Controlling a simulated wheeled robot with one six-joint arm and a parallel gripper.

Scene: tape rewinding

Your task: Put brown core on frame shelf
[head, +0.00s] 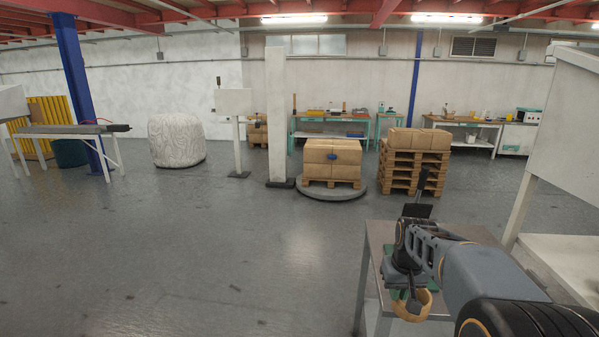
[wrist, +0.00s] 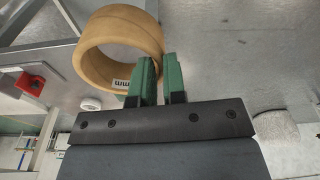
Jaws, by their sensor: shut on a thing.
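The brown core (head: 411,314) is a tan cardboard ring with a small printed label on its inner wall. It also shows large in the wrist view (wrist: 118,22). My gripper (head: 404,296) is shut on the ring's wall. Its green fingers (wrist: 158,66) pinch one side of the ring in the wrist view, one inside and one outside. In the head view the core hangs below the gripper, in front of the grey metal table. At the right is a white frame with a low white shelf (head: 570,262), whose surface looks bare where it shows.
The grey metal table (head: 378,240) stands under and behind my arm. The white panel (head: 570,125) rises above the shelf at right. Stacked pallets (head: 412,172), a carton stack (head: 331,165) and a white pillar (head: 277,110) stand farther back. Open floor lies left and centre.

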